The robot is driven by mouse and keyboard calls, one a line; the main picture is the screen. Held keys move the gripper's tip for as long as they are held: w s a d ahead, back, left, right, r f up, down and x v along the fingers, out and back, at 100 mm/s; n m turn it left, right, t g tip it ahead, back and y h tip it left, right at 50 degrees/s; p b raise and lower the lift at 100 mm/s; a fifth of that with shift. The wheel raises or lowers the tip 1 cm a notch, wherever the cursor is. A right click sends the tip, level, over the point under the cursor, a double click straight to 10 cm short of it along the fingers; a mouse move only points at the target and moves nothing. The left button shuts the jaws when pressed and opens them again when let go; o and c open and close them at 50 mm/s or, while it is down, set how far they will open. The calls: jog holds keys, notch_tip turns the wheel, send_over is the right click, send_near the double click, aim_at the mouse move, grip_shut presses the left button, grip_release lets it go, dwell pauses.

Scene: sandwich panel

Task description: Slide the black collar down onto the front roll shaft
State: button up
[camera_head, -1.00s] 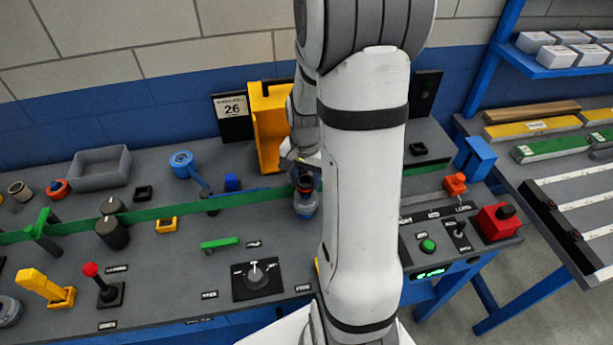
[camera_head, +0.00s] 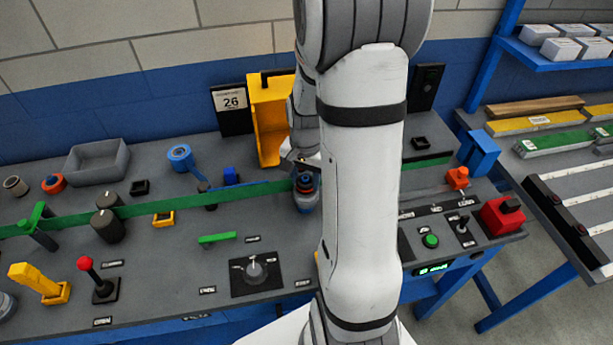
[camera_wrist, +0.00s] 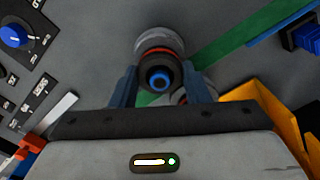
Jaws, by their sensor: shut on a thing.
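My gripper (camera_wrist: 160,88) is shut on the black collar (camera_wrist: 148,87), one finger on each side of it in the wrist view. The blue tip of the front roll shaft (camera_wrist: 160,78) shows in the collar's hole, so the two look lined up. A red ring and a grey roll body (camera_wrist: 155,44) show below the collar. In the head view my gripper (camera_head: 303,164) is just above the grey-blue front roll (camera_head: 307,202), partly hidden by my arm. I cannot tell how far down the shaft the collar sits.
A green strip (camera_head: 230,196) runs past the roll. A yellow housing (camera_head: 268,118) stands close behind my gripper. A dial panel (camera_head: 254,272) and a button panel (camera_head: 430,241) lie nearer the front.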

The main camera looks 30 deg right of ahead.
jog(key=o, duration=1.1)
jog(key=shift+r, duration=0.1)
notch_tip(320, 180, up, 8)
jog(key=p, duration=0.6)
jog(key=shift+r, duration=0.1)
jog(key=shift+a+r, duration=0.25)
jog(key=s+a+r+n+t+b, duration=0.3)
jog(key=s+a+r+n, duration=0.7)
jog(key=s, duration=0.3)
jog(key=shift+a+r+b, duration=0.35)
jog(key=shift+a+r, duration=0.25)
jog(key=shift+a, duration=0.2)
